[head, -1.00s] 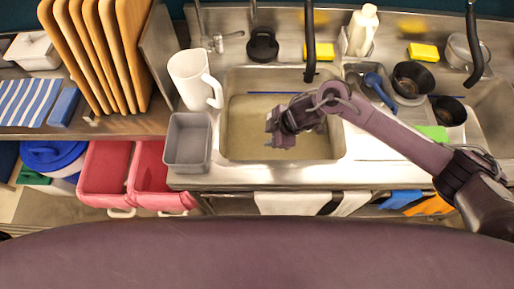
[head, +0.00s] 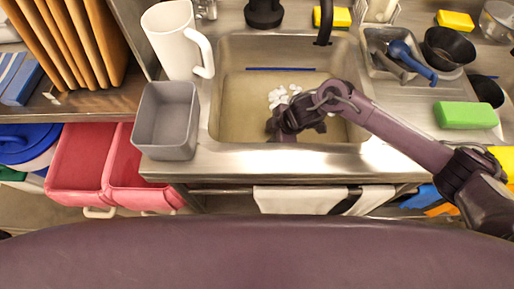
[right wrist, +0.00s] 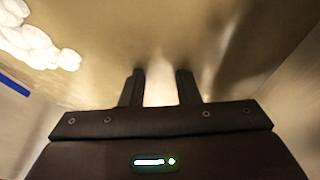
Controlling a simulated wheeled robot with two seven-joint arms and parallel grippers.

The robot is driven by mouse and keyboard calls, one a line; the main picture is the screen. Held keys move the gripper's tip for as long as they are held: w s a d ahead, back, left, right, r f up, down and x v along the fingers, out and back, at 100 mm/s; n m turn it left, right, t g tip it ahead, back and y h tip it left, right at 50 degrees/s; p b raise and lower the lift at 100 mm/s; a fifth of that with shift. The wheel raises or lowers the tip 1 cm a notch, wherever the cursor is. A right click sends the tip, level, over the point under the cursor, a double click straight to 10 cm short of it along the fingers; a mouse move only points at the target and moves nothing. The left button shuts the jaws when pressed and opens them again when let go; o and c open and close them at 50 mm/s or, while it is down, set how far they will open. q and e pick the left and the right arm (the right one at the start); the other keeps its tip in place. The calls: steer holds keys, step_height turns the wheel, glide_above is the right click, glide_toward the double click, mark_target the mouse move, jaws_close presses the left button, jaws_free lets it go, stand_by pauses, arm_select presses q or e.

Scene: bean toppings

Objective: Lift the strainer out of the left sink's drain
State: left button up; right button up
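The left sink (head: 226,100) holds brownish, murky water or has a tan bottom; I cannot tell which. A cluster of white lumps (head: 283,94) lies in it, and it also shows at the upper left of the right wrist view (right wrist: 35,42). My right gripper (head: 280,132) is over the front part of the sink, just in front of the lumps. In the right wrist view its two fingers (right wrist: 162,76) are apart with nothing between them. I cannot make out the strainer or the drain in either view. My left gripper is not in view.
A grey bin (head: 166,148) and a white pitcher (head: 172,40) stand left of the sink. The black faucet (head: 324,24) hangs over its back edge. A tray with a blue-handled brush (head: 412,60), a black bowl (head: 449,47) and a green sponge (head: 465,115) are at the right.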

mark_target(260, 140)
steer(key=x, duration=0.7)
steer(key=shift+w+a+f, duration=0.1)
steer(key=shift+a+f, duration=0.05)
steer(key=shift+a, duration=0.3)
steer(key=shift+c, duration=0.4)
jaws_close()
